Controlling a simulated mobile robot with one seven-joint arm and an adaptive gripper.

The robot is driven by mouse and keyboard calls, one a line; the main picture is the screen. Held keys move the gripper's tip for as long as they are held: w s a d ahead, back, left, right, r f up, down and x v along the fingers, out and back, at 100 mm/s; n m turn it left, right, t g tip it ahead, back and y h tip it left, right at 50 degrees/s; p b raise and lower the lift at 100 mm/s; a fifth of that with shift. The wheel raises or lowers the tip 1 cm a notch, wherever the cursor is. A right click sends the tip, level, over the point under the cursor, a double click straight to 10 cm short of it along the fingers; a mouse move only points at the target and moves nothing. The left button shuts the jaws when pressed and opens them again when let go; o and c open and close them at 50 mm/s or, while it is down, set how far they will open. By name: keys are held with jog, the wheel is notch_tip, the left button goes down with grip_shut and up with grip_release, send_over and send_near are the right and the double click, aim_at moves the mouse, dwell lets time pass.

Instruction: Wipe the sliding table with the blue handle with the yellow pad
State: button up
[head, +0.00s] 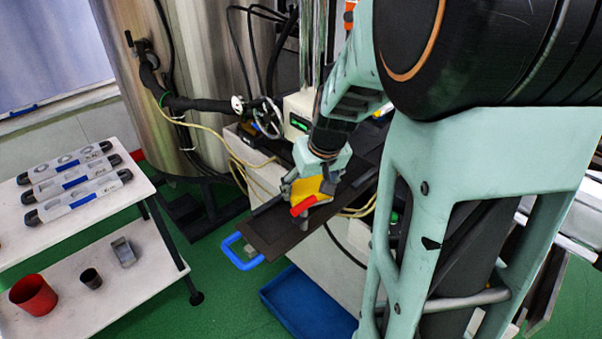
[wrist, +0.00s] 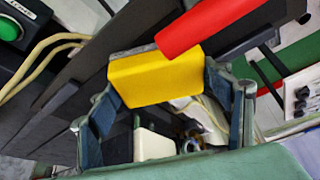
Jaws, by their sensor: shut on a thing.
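The dark sliding table (head: 284,235) has a blue handle (head: 241,254) at its near left end. My gripper (head: 308,186) is over the table, shut on the yellow pad (head: 314,187). In the wrist view the yellow pad (wrist: 157,74) sits between the two fingers, and a red cylindrical part (wrist: 205,30) juts out beside it toward the upper right. The red part (head: 303,206) also shows below the pad in the head view. The dark table surface (wrist: 75,75) runs behind the pad in the wrist view. I cannot tell whether the pad touches the table.
A blue tray (head: 308,306) is on the green floor below the table. A steel tank (head: 215,60) stands behind. Cables hang near the table.

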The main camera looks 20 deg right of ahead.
jog(key=shift+s+a+f, duration=0.1)
jog(key=shift+s+a, duration=0.05)
jog(key=shift+a, duration=0.55)
notch_tip(320, 180, up, 6)
jog(key=p, duration=0.4)
jog(key=shift+a+f, duration=0.1)
jog(key=c, duration=0.4)
jog(key=shift+d+r, duration=0.2)
jog(key=shift+r+p, duration=1.05)
jog(key=shift+r, duration=0.4)
